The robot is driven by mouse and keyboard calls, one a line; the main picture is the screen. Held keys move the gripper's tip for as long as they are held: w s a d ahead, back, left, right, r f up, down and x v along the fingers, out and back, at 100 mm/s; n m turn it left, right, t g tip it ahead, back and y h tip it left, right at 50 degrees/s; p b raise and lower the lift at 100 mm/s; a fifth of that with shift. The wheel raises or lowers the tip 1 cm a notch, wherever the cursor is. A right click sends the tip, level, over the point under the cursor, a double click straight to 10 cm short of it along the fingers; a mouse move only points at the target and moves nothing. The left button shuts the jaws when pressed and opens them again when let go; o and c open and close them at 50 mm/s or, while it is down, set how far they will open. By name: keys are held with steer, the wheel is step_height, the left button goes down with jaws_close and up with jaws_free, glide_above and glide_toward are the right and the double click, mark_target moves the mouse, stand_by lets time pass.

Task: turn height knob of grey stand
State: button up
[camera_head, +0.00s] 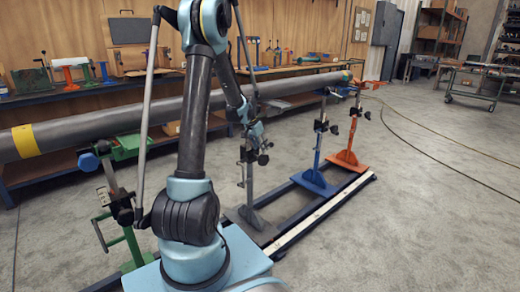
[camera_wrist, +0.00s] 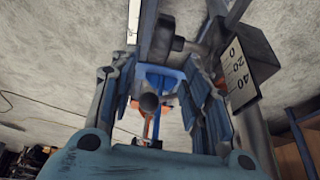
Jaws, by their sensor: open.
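The grey stand (camera_head: 250,190) stands under the long pipe, between the green and blue stands, with dark knobs (camera_head: 263,159) on its upright. My gripper (camera_head: 256,134) is at its upper part, just below the pipe, and partly covers it. In the wrist view my gripper (camera_wrist: 160,80) is open, with blue-grey fingers to the left and right. A dark round knob (camera_wrist: 162,42) on a grey post shows just beyond the fingertips. I cannot tell whether a finger touches it. A scale plate (camera_wrist: 240,68) with numbers is beside the right finger.
The pipe (camera_head: 290,86) runs across above the stands. The green stand (camera_head: 130,240), blue stand (camera_head: 316,175) and orange stand (camera_head: 347,155) share a floor rail (camera_head: 325,208). A workbench (camera_head: 85,88) is behind.

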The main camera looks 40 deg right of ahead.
mark_target(263, 160)
steer(key=a+f+v, duration=0.1)
steer(key=a+v, duration=0.1)
steer(key=v, duration=0.6)
steer(key=x, duration=1.7)
steer(key=shift+s+d, duration=0.15)
steer(key=shift+d, duration=0.1)
jaws_close()
